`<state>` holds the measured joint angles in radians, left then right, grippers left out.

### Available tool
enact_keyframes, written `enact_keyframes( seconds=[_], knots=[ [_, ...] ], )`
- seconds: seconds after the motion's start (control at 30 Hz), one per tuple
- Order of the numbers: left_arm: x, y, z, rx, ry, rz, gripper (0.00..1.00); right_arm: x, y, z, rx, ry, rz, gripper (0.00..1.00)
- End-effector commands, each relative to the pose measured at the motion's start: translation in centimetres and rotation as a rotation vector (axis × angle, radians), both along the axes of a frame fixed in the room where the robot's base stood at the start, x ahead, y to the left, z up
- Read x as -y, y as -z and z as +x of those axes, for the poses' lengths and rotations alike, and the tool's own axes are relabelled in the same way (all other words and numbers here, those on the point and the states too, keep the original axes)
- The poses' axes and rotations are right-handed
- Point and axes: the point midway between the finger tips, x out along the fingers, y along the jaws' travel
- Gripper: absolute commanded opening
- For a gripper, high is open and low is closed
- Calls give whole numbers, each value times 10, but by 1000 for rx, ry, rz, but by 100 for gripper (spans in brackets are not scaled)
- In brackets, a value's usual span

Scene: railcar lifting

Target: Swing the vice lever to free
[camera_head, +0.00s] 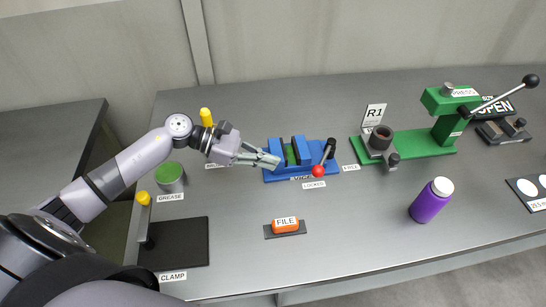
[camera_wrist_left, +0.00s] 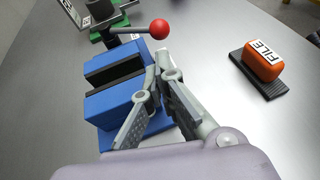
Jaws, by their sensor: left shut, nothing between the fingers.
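The blue vice (camera_head: 316,167) stands on the bench, with a green strip showing between its jaws. Its lever has a black pivot at the right end, a thin rod and a red ball (camera_head: 318,171) pointing toward the front, above a label reading LOCKED (camera_head: 313,184). My left gripper (camera_head: 272,161) is shut and empty at the vice's left end, apart from the red ball. In the left wrist view, the vice (camera_wrist_left: 95,112) lies beside and beyond the gripper (camera_wrist_left: 161,62), and the red ball (camera_wrist_left: 159,29) is beyond the fingertips. My right gripper is not in view.
An orange file (camera_head: 286,225) lies on a dark pad in front of the vice. A purple bottle (camera_head: 430,202) and green press (camera_head: 440,125) stand to the right. A grease pot (camera_head: 170,178) and clamp plate (camera_head: 182,244) are at left. Bare bench lies between the file and bottle.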

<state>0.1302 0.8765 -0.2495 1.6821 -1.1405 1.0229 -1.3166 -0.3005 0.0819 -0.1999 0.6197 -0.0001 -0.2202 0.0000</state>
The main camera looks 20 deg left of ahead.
Motion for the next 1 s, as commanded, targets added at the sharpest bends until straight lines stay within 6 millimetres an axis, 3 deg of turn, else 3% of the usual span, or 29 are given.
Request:
enact_keyframes(
  seconds=[0.2, 0.4, 1.0],
  knots=[
    [38, 10, 14, 1, 1, -5, 0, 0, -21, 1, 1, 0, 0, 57],
    [60, 22, 23, -1, -2, -2, 0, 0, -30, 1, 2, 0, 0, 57],
    [68, 28, 25, 0, -4, 0, 0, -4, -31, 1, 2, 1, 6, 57]
  ],
)
